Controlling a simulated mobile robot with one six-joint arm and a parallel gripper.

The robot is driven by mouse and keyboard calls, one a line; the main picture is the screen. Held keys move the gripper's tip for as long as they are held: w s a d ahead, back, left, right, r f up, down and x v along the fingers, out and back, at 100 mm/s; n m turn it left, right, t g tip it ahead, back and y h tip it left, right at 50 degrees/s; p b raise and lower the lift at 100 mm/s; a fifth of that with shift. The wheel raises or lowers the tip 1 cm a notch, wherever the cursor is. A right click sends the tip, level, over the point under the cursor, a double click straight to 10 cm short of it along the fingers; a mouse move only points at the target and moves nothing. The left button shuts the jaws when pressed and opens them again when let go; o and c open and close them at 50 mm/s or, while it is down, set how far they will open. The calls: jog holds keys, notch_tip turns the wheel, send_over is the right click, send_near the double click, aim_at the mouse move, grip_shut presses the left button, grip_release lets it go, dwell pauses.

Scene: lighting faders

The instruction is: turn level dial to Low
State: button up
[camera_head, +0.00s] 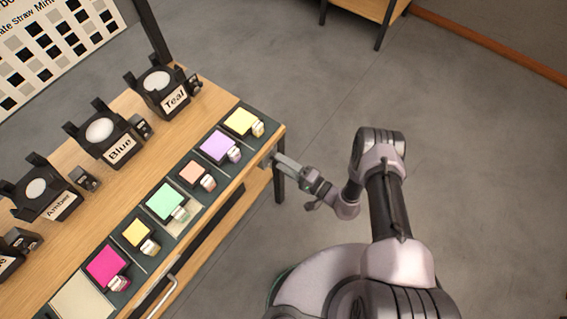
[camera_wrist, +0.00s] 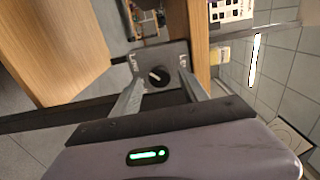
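The level dial (camera_wrist: 159,76) is a small round black knob with a white mark, on a dark plate (camera_wrist: 176,54) in the wrist view. A label that looks like "Low" (camera_wrist: 135,63) is at the plate's left; the right label is only partly readable. The white mark is slanted, pointing to neither label clearly. My gripper (camera_wrist: 161,84) is open, its two fingers apart on either side of the dial in the picture. Contact cannot be seen. In the head view my gripper (camera_head: 278,159) is at the table's right edge; the dial is not clear there.
The wooden table (camera_head: 118,190) carries a row of coloured pads with small blocks, such as a yellow pad (camera_head: 239,121), and black lamps labelled Teal (camera_head: 160,95), Blue (camera_head: 103,138) and Amber. A metal handle (camera_head: 165,297) is on the front. The floor to the right is clear.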

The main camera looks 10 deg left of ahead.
jog(key=p+v, duration=0.3)
jog(key=v, duration=1.4)
jog(key=shift+s+d+p, duration=0.2)
jog(key=shift+p, duration=0.1)
